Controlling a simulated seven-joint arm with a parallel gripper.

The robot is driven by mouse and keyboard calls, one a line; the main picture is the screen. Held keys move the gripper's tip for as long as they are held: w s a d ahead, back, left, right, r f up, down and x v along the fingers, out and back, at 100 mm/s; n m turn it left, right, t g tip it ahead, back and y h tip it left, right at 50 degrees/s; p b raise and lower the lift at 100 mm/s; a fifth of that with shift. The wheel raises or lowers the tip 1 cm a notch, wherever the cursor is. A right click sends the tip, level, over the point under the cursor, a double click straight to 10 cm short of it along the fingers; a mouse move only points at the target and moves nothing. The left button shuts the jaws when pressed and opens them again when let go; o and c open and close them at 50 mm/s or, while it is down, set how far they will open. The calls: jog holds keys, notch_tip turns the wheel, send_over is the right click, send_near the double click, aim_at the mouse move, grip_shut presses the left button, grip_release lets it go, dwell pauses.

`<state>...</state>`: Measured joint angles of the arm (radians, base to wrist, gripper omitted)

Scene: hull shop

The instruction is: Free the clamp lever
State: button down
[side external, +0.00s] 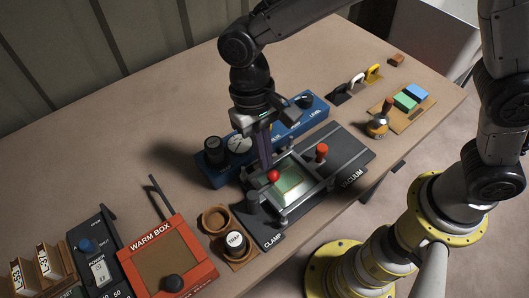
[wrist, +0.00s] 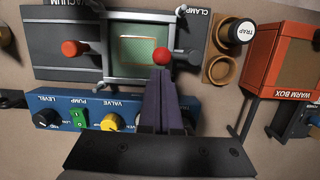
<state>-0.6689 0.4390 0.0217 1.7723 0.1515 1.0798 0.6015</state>
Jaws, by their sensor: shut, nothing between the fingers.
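A dark plate carries a square metal frame (side external: 314,192) around a pale green panel (side external: 291,184). A red ball knob (side external: 273,175), apparently the clamp lever's end, is at the frame's edge on the side of the CLAMP label. It also shows in the wrist view (wrist: 162,57), beside a dark post (wrist: 187,59). My gripper (side external: 267,162) points down with its fingers together and empty. In the wrist view its fingertips (wrist: 159,74) are right by the red ball; I cannot tell whether they touch it. The lever's shaft is mostly hidden.
A red-orange knob (side external: 321,150) stands near the VACUUM label. A blue pump and valve box (side external: 211,176) lies close behind the plate. A round trap jar (side external: 235,241) and the orange warm box (side external: 164,240) stand to the left. Bare table shows at the back left.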

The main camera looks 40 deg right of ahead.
jog(key=shift+s+d+m, duration=0.2)
jog(key=shift+s+m, duration=0.2)
jog(key=shift+m, duration=0.5)
jog(key=shift+s+d+m+y, duration=0.15)
jog(key=shift+s+m+y, duration=0.4)
jog(key=shift+m, duration=0.65)
jog(key=s+m, duration=0.1)
jog(key=m, duration=0.2)
jog(key=s+a+m+t+y, duration=0.1)
jog(key=s+m, duration=0.1)
jog(key=m, duration=0.2)
jog(key=s+a+m, duration=0.1)
jog(key=s+m, duration=0.1)
jog(key=m, duration=0.1)
jog(key=shift+s+a+m+t, duration=0.1)
jog(key=shift+s+m+t, duration=0.1)
jog(key=shift+m+t, duration=0.2)
jog(key=shift+s+a, duration=0.1)
jog(key=d+r, duration=0.5)
jog(key=r, duration=0.6)
jog(key=shift+w+d+r, duration=0.15)
jog(key=shift+w+d, duration=0.25)
jog(key=shift+w, duration=0.05)
